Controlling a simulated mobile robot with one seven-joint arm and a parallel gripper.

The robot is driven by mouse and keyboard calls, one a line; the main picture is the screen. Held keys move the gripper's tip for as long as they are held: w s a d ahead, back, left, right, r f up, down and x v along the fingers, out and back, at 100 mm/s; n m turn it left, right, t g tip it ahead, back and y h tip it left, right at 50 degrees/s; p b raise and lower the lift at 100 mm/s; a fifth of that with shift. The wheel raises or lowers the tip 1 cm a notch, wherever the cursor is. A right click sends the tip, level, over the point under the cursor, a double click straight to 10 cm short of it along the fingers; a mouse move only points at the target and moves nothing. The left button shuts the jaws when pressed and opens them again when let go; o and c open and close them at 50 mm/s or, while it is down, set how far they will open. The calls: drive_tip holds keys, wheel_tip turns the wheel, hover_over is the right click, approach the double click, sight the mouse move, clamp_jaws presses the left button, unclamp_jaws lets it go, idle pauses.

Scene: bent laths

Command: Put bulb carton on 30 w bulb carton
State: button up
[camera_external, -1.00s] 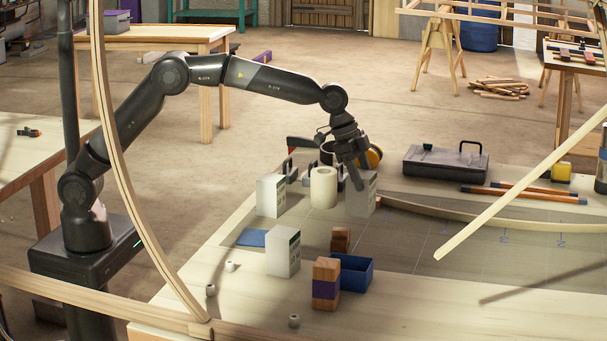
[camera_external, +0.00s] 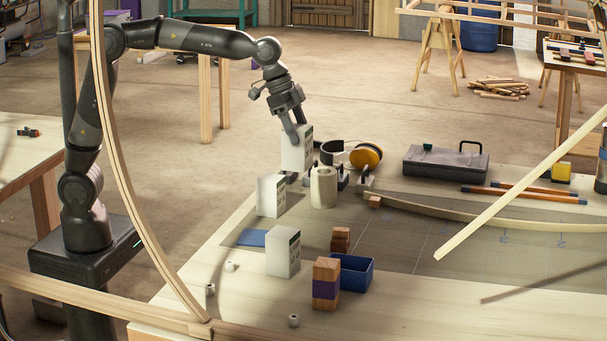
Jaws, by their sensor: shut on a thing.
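My gripper (camera_external: 296,134) is shut on a white bulb carton (camera_external: 297,153) and holds it upright. The held carton is behind and a little right of a second white carton (camera_external: 270,196), apart from it in the picture. A third white carton (camera_external: 283,252) with a green mark stands on the bench nearer the camera. The print is too small to tell which one is the 30 w bulb carton. Nothing lies on top of the two standing cartons.
A cream roll (camera_external: 323,187) stands close to the right of the second carton. Earmuffs with a yellow cup (camera_external: 365,158), dark clamps (camera_external: 342,178) and a grey toolbox (camera_external: 445,163) are behind. A blue bin (camera_external: 353,273), wooden blocks (camera_external: 326,284) and a blue cloth (camera_external: 254,238) are nearer.

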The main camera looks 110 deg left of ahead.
drive_tip(key=s+r, duration=0.3)
drive_tip(key=s, duration=0.9)
drive_tip(key=a+f, duration=1.1)
drive_tip(key=shift+w, duration=0.35)
drive_tip(key=shift+f, duration=0.15)
drive_tip(key=shift+f, duration=0.15)
drive_tip(key=o, duration=1)
drive_tip(key=v, duration=1.2)
drive_tip(key=shift+r, duration=0.25)
